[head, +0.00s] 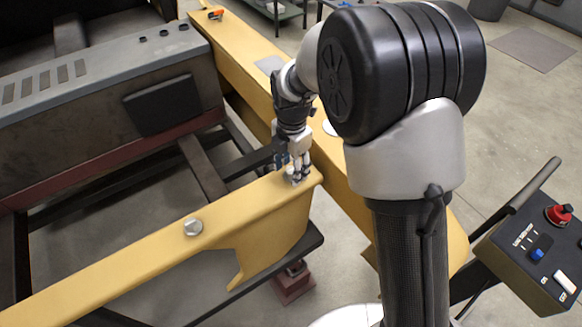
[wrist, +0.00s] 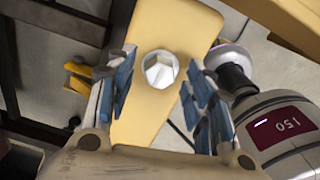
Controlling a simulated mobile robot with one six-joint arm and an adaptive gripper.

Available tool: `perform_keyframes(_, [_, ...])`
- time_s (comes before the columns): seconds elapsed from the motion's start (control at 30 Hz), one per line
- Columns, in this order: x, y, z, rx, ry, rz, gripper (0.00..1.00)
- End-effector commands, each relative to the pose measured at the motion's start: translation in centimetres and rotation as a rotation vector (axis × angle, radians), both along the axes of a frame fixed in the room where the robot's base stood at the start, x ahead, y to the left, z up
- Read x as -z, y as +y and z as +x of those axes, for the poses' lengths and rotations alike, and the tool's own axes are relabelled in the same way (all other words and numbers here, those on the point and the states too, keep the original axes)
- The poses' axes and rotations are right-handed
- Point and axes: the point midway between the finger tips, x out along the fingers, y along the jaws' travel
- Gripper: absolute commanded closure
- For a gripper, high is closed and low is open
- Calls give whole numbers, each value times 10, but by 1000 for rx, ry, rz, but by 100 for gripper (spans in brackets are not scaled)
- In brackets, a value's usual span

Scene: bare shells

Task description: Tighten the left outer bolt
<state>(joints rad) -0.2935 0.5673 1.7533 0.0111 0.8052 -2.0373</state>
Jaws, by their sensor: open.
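A pale hex-headed bolt (wrist: 160,68) sits on the yellow beam (wrist: 150,118), near its end. My gripper (head: 293,170) is low over the near right end of the yellow beam (head: 140,252) in the head view. In the wrist view its blue-padded fingers (wrist: 158,84) are apart, one on each side of the bolt, with visible gaps. It holds nothing. In the head view the fingers largely hide this bolt.
A grey box (head: 100,90) stands behind the beam at left. Another yellow beam (head: 237,48) runs behind my gripper. A control panel (head: 535,250) with a red knob is at right. The wrist view shows a grey-white body with a display (wrist: 283,124) close beside the right finger.

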Motion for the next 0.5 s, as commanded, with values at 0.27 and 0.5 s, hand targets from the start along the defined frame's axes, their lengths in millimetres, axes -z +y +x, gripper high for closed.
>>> perform_keyframes(0.27, [0,0,0,0,0,0,56])
perform_keyframes(0.5, [0,0,0,0,0,0,72])
